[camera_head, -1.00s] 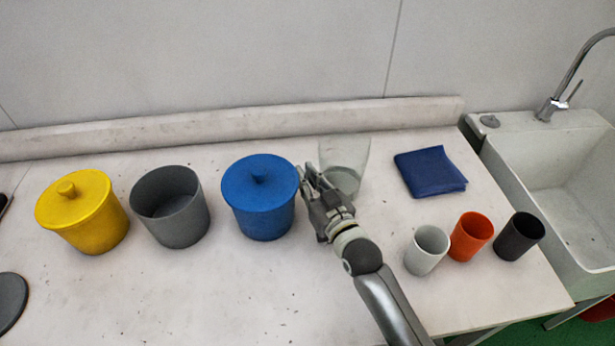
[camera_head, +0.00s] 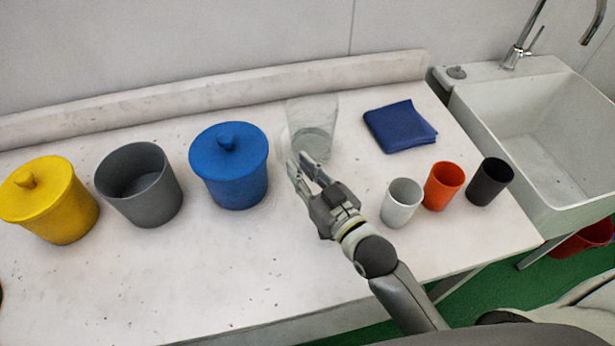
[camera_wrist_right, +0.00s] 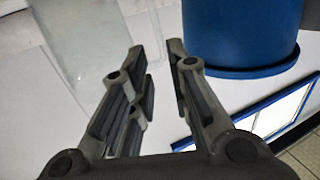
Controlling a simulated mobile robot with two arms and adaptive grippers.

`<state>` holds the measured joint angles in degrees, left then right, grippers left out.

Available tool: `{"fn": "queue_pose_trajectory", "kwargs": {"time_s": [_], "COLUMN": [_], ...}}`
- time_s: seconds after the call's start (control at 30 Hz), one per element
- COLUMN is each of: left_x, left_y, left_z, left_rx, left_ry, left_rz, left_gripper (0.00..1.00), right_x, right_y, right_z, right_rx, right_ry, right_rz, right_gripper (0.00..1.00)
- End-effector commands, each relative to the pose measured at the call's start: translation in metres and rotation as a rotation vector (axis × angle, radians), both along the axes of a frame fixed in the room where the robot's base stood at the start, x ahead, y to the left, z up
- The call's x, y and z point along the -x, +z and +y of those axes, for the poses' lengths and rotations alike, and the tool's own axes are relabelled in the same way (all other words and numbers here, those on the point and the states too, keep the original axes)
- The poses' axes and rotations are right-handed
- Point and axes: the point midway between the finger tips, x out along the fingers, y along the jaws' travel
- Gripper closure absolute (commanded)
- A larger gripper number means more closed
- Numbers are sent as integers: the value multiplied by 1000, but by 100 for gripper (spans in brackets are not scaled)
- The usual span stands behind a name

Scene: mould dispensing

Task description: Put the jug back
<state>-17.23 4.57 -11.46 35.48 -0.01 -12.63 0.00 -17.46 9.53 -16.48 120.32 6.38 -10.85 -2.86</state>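The clear, see-through jug (camera_head: 314,122) stands upright on the table, to the right of the blue lidded pot (camera_head: 232,172). My right gripper (camera_head: 302,168) is in front of the jug in the head view, its fingers pointing toward the back of the table. There the jug (camera_wrist_right: 88,38) is beyond the fingertips at upper left, and the blue pot (camera_wrist_right: 240,32) is at upper right. My left gripper is not in view.
A grey open pot (camera_head: 141,190) and a yellow lidded pot (camera_head: 50,205) stand left. A folded blue cloth (camera_head: 400,127) lies right of the jug. White (camera_head: 401,204), orange (camera_head: 443,187) and black (camera_head: 490,183) cups stand front right, near the sink (camera_head: 530,135). The front middle table is clear.

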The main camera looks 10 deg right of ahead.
Motion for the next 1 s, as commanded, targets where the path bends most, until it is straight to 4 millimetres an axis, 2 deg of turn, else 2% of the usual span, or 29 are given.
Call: {"fn": "queue_pose_trajectory", "kwargs": {"time_s": [0.1, 0.23, 1.0], "left_x": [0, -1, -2], "left_y": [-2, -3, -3], "left_z": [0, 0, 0], "left_rx": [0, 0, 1], "left_ry": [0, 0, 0], "left_rz": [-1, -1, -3], "left_gripper": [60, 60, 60], "right_x": [12, 19, 20], "right_y": [-1, 0, 0], "right_z": [-4, -7, -7], "right_rx": [0, 1, 0], "right_ry": [0, 1, 0], "right_rz": [0, 0, 0], "right_gripper": [82, 82, 82]}}
